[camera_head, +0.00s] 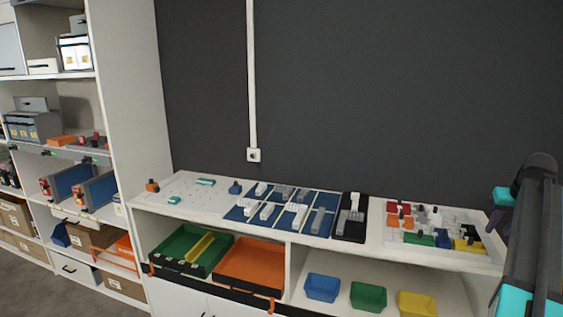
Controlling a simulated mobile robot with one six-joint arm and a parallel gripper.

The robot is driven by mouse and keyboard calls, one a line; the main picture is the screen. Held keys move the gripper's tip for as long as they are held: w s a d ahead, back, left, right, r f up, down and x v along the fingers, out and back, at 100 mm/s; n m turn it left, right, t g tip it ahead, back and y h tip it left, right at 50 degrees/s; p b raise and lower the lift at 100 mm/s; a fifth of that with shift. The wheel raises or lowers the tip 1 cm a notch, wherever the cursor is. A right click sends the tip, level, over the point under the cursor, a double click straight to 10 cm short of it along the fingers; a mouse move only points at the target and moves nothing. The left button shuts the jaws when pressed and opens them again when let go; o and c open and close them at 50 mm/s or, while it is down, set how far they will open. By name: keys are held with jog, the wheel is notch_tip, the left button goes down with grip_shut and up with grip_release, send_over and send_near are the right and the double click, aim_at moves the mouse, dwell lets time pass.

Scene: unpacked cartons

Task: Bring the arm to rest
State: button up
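My arm shows at the right edge of the head view, as dark links with turquoise parts, in front of the right end of the white counter (365,253). The end of my gripper cannot be made out clearly; the arm's visible part runs upward and out past the bottom right corner. Nothing held can be seen.
The counter carries a blue sectioned mat (239,213) with grey and white pieces, a black tray (341,231), and a board of coloured blocks beside my arm. Below stand green (187,235) and orange (268,283) trays and blue, green and yellow bins. Shelves (138,90) rise at left.

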jog(key=w+a+f+g+y, duration=0.1)
jog(key=w+a+f, duration=0.1)
jog(key=a+f, duration=0.7)
jog(key=w+a+f+g+y, duration=0.1)
jog(key=a+f, duration=0.5)
jog(key=f, duration=0.7)
jog(key=s+a+f+n+g, duration=0.1)
jog(key=s+a+f, duration=0.2)
jog(key=a+f, duration=0.65)
jog(key=s+a+f+n+g, duration=0.1)
jog(key=s+a+f, duration=0.2)
jog(key=a+f, duration=0.65)
jog(key=s+a+f+n+g, duration=0.1)
jog(key=s+a+f+g, duration=0.2)
jog(key=s+a+f, duration=1.1)
jog(key=s+a+f+g, duration=0.1)
jog(key=s+a+f, duration=0.2)
jog(key=s, duration=0.6)
jog(key=s+a+f+n+g, duration=0.1)
jog(key=s+a+f, duration=0.2)
jog(key=s, duration=0.7)
notch_tip(320, 180, down, 2)
jog(key=shift+a+n+g, duration=0.2)
jog(key=shift+n+g, duration=0.1)
jog(key=shift+g, duration=0.1)
